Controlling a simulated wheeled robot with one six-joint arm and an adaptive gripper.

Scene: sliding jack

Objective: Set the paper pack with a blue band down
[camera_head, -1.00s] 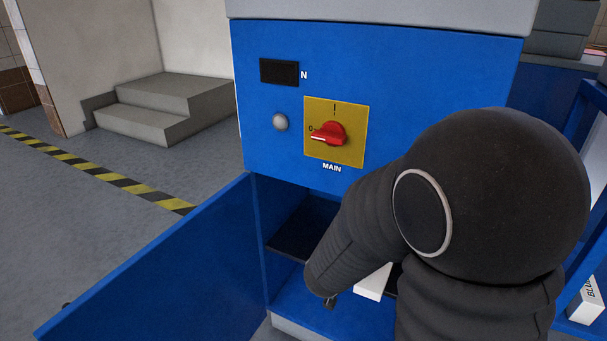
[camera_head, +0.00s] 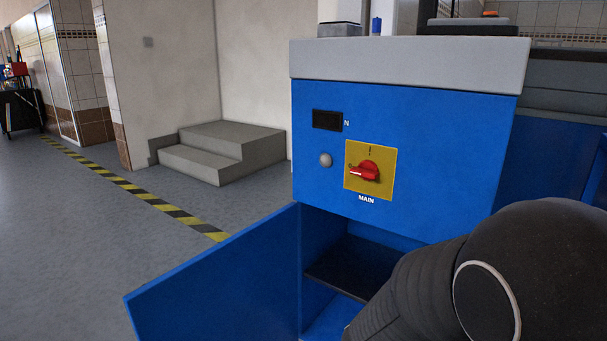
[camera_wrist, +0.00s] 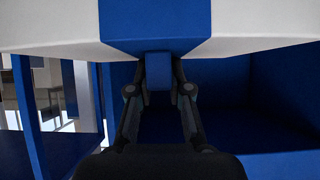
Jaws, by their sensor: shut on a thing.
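The paper pack with a blue band (camera_wrist: 155,22) fills the top of the wrist view, white at both sides with the blue band across its middle. My gripper (camera_wrist: 159,82) is shut on it, its two fingers reaching up to the blue-banded part. The fingertips are partly hidden in shadow. In the head view my dark arm covers the lower right, and neither the gripper nor the pack shows there.
A blue cabinet (camera_head: 326,215) with a red MAIN switch (camera_head: 367,171) stands ahead. Its open door (camera_head: 220,285) sticks out to the left, and a dark shelf (camera_head: 350,268) shows inside. Grey steps (camera_head: 220,152) stand behind; floor at left is clear.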

